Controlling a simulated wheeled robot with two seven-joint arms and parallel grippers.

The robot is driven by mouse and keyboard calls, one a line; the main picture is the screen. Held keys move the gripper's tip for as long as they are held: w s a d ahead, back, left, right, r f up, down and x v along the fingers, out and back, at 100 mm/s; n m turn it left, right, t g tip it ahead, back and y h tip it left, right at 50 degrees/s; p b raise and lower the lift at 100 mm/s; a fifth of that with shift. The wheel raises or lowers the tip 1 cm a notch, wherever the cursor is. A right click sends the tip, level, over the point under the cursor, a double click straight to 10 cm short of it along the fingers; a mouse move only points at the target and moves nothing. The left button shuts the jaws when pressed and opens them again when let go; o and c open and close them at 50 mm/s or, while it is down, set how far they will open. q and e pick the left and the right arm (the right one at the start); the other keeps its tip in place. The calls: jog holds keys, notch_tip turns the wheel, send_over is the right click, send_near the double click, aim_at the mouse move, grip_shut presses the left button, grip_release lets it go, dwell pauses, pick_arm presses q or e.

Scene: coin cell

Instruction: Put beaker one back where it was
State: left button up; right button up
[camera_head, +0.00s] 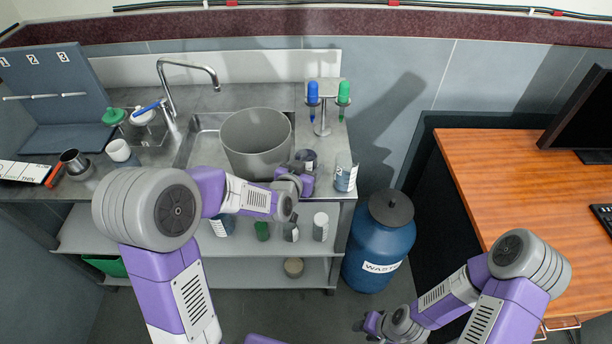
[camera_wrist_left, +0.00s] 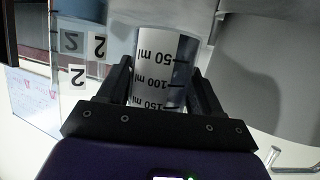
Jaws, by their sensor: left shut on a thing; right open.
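My left gripper (camera_head: 306,181) is over the right end of the metal counter, shut on a small beaker (camera_head: 307,157). In the left wrist view, the left gripper (camera_wrist_left: 160,85) has its fingers on either side of this beaker (camera_wrist_left: 158,72), which shows 50, 100 and 150 ml marks. Its number is not visible. A second beaker (camera_head: 345,178), with a label, stands to the right at the counter's edge. In the left wrist view, a beaker marked 2 (camera_wrist_left: 78,60) is beside the held one. My right gripper (camera_head: 368,325) is open, low over the floor, and looks empty.
A large grey pot (camera_head: 256,143) stands in the sink, close to the left gripper. A stand with blue and green pipettes (camera_head: 322,120) is behind it. A blue waste drum (camera_head: 378,245) is to the right. A grey board (camera_head: 50,90) and cups crowd the counter's left.

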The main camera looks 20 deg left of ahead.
pick_arm(q)
notch_tip(320, 180, down, 3)
jog(key=shift+r+b, duration=0.2)
jog(key=shift+b, duration=0.1)
jog(key=shift+r, duration=0.1)
jog(key=o, duration=1.1)
